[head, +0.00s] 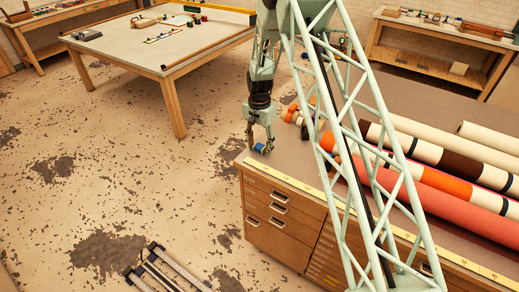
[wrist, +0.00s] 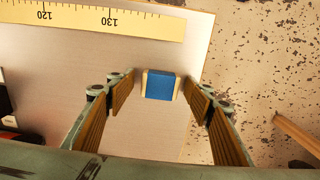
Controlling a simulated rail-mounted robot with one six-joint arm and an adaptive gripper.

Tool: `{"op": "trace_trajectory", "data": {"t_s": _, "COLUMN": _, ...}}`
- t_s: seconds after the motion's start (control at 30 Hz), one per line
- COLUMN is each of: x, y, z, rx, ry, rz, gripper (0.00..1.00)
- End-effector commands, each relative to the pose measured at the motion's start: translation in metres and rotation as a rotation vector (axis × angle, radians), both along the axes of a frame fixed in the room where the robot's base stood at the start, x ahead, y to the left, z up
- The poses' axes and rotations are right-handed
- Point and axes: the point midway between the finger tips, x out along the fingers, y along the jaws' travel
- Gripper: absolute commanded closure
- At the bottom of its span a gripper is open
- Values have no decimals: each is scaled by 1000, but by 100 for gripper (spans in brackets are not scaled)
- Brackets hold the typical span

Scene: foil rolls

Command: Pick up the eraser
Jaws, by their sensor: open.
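The eraser (wrist: 160,86) looks like a small block with a blue sleeve and cream ends. In the wrist view it lies near the corner of the pale worktop, centred between and a little beyond my open fingertips. My gripper (wrist: 160,83) has nothing between its ribbed pads. In the head view my gripper (head: 262,139) points down over the near left corner of the drawer cabinet's top, and the eraser (head: 259,147) shows as a small blue patch at its fingertips. I cannot tell whether a finger touches it.
A yellow ruler (wrist: 95,20) runs along the worktop edge. The worktop (wrist: 60,70) ends just right of the eraser, with floor beyond. Large rolls (head: 440,195) lie to the right in the head view. Small dark and red items (wrist: 10,122) sit at the wrist view's left edge.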

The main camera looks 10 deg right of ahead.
Motion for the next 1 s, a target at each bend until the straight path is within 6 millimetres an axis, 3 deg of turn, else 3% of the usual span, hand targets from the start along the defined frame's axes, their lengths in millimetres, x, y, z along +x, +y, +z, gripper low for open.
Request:
{"op": "trace_trajectory", "data": {"t_s": 0.47, "x": 0, "y": 0, "z": 0, "rx": 0, "ry": 0, "rz": 0, "gripper": 52}}
{"op": "trace_trajectory", "data": {"t_s": 0.77, "x": 0, "y": 0, "z": 0, "rx": 0, "ry": 0, "rz": 0, "gripper": 79}}
{"op": "trace_trajectory", "data": {"t_s": 1.0, "x": 0, "y": 0, "z": 0, "rx": 0, "ry": 0, "rz": 0, "gripper": 81}}
